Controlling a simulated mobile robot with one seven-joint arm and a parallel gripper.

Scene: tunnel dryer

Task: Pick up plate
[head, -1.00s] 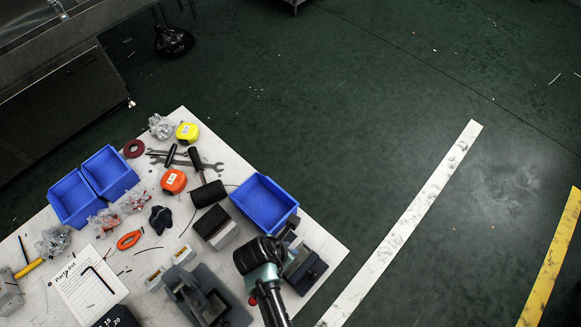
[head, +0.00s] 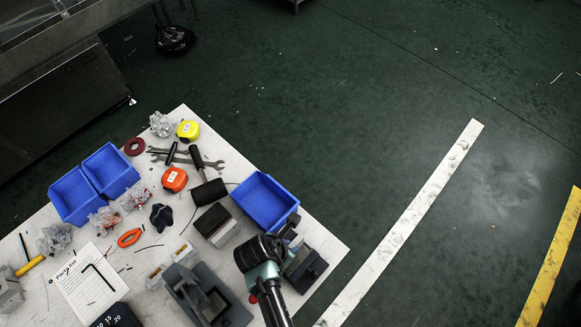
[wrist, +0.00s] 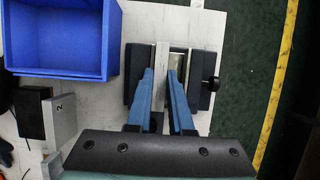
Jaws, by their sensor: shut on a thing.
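In the wrist view, a pale, thin plate (wrist: 162,57) shows edge-on between the blue fingertips of my gripper (wrist: 160,72). My gripper is shut on it. The plate is inside a dark vise-like fixture (wrist: 137,75), beside its left block, and I cannot tell whether it is clear of the fixture. A narrow, lighter gap shows right of the plate. In the head view, the fixture (head: 310,272) shows partly at the bench's right corner. My arm hides the fingers and the plate there.
A blue bin (wrist: 62,38) stands just left of the fixture; it also shows in the head view (head: 262,204). A grey block (wrist: 62,120) is nearby. Tools, tape measures and more bins crowd the white bench (head: 225,150). Floor beyond the right edge is open.

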